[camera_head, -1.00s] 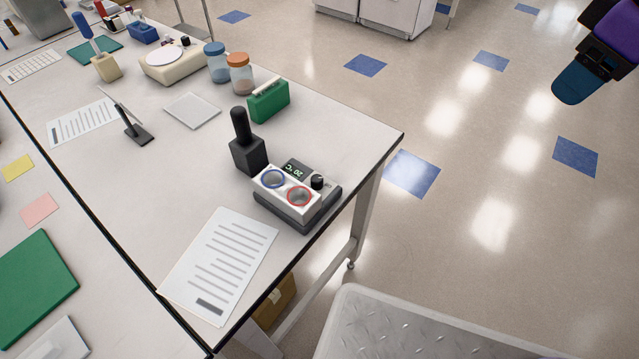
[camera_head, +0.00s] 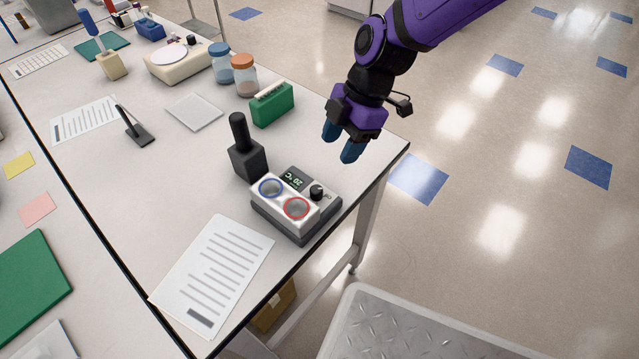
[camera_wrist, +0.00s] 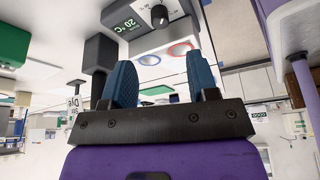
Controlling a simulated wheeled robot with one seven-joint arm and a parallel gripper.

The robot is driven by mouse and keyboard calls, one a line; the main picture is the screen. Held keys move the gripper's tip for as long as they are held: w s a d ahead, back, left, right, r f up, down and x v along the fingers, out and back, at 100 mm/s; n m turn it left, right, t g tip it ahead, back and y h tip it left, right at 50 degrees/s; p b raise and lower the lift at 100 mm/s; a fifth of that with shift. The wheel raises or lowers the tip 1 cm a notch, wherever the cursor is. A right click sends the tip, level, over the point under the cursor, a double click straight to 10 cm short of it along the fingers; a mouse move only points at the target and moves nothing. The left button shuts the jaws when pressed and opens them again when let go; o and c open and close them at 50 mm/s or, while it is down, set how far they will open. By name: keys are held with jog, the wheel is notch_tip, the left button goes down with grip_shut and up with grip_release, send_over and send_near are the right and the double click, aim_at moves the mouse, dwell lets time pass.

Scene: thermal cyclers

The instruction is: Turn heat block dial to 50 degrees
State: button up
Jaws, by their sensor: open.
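The heat block (camera_head: 292,208) is a white and dark grey unit near the table's right edge, with a blue-ringed and a red-ringed well on top. Its small display (camera_head: 297,179) reads 20 °C. The black dial (camera_head: 317,192) sits beside the display. In the wrist view the display (camera_wrist: 124,24) and the dial (camera_wrist: 159,16) show at the top, beyond the fingers. My gripper (camera_head: 341,146), purple with blue fingers, is open and empty. It is in the air above the table's right edge, behind and above the heat block, apart from the dial.
A black block with an upright handle (camera_head: 244,160) stands just left of the heat block. A green box (camera_head: 272,105) and two lidded jars (camera_head: 232,68) stand farther back. A printed sheet (camera_head: 215,270) lies in front.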

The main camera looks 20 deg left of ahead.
aim_at(319, 188)
jog(key=x, duration=1.1)
jog(key=shift+s+a, duration=0.15)
jog(key=c, duration=0.9)
